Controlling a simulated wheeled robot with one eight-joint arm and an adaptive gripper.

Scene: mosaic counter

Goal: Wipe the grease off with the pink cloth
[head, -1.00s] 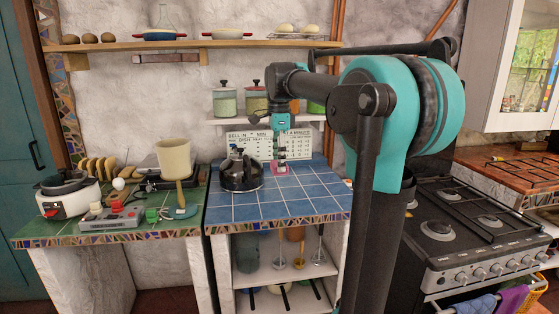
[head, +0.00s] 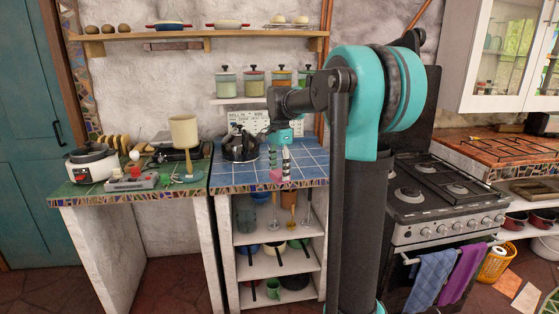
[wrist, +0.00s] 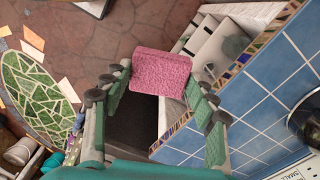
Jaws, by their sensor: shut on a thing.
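The pink cloth (wrist: 162,72) is a thick, textured block between the fingertips of my gripper (wrist: 158,78). In the wrist view it hangs past the counter's tiled edge, with floor and shelf below it. In the head view my gripper (head: 279,165) points down at the front edge of the blue-tiled counter (head: 228,178), with the cloth (head: 276,175) small at its tips. My gripper is shut on the cloth. I cannot make out any grease on the blue tiles in view; the gripper hides part of them.
A dark kettle (head: 240,147) stands at the counter's back left. Shelves (head: 285,262) with pans and utensils are under it. A green-tiled counter (head: 85,190) with a rice cooker (head: 92,163) is on the left. The stove (head: 430,205) is on the right, behind my arm.

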